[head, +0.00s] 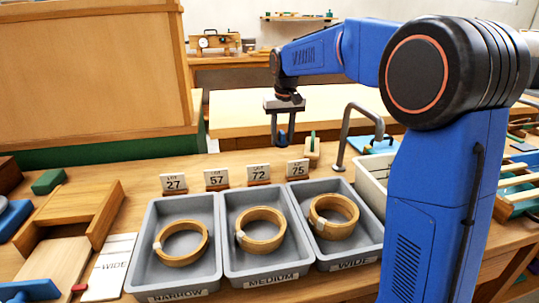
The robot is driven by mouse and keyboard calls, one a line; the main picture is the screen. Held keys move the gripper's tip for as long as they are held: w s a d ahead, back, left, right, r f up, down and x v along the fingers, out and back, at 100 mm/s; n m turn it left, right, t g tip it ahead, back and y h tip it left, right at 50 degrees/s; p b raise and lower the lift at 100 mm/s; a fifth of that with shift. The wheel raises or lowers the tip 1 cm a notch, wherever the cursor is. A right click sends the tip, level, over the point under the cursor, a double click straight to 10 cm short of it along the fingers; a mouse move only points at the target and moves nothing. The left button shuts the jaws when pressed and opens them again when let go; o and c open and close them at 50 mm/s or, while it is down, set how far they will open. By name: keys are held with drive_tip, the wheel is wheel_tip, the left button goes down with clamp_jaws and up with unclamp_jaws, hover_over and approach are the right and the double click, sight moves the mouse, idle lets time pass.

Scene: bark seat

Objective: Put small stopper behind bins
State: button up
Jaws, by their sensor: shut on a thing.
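Three grey bins stand in a row on the wooden bench: NARROW (157,275), MEDIUM (236,262) and WIDE (375,243). Each holds a round wooden hoop. My gripper (283,143) hangs above the bench behind the bins, pointing down, over the gap between the MEDIUM and WIDE bins. A small pale wooden block with a green upright piece (312,149) stands behind the WIDE bin, just right of my gripper. I cannot tell which piece is the small stopper.
Number cards 27 (174,182), 57 (216,177), 72 (259,172) and 75 (298,167) stand behind the bins. A grey bent bar (345,130) rises at the right near a pale bin (372,176). Wooden parts (75,215) lie at the left.

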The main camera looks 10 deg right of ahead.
sight(283, 133)
drive_tip(key=shift+f, duration=2.95)
drive_tip(key=shift+f, duration=0.1)
drive_tip(key=o, duration=1.1)
drive_tip(key=r, duration=0.4)
drive_tip(key=s+r, duration=0.1)
drive_tip(key=r, duration=0.3)
drive_tip(key=s+r, duration=0.1)
drive_tip(key=r, duration=0.3)
